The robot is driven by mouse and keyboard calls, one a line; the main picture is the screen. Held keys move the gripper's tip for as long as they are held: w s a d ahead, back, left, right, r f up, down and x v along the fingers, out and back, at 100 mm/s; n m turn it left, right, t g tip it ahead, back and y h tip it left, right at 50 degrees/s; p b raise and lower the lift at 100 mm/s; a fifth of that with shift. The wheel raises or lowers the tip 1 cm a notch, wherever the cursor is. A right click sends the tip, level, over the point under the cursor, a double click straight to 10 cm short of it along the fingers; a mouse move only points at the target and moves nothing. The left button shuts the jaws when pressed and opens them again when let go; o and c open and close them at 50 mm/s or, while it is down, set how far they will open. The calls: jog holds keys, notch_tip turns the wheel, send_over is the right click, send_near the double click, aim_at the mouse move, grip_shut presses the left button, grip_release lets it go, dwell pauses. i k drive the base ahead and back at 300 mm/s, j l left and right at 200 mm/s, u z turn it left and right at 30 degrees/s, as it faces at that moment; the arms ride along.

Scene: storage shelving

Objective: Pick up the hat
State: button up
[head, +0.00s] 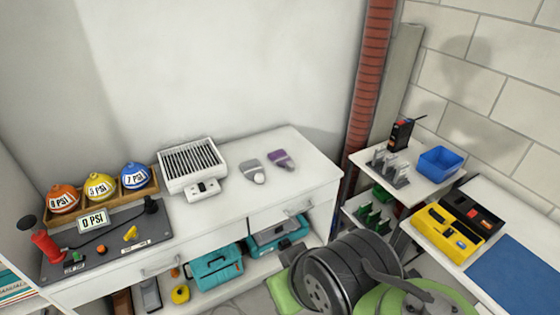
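I cannot pick out a clear hat in the head view. Two small soft-looking items lie on the white counter: a grey one (249,165) with a pale rounded end, and a purple and grey one (282,159) to its right. They are too small to tell whether either is a hat. Neither is touched by anything of mine. My gripper is not in view.
The white counter (309,163) is clear around these items. A white grilled device (190,163) and labelled orange, yellow and blue balls stand left. A dark machine with green parts (335,275) fills the bottom centre. A blue bin (440,163) stands right.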

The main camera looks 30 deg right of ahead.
aim_at(280, 158)
jog(key=i+l+u, duration=0.1)
jog(key=i+l, duration=0.15)
jog(key=i+l+u, duration=0.1)
jog(key=i+l, duration=0.15)
jog(key=l, duration=0.15)
jog(key=i+l+u, duration=0.1)
jog(key=i+l, duration=0.15)
jog(key=i+l+u, duration=0.1)
jog(key=l, duration=0.35)
jog(key=i+l+u, duration=0.1)
jog(key=i+l, duration=0.2)
jog(key=l, duration=0.1)
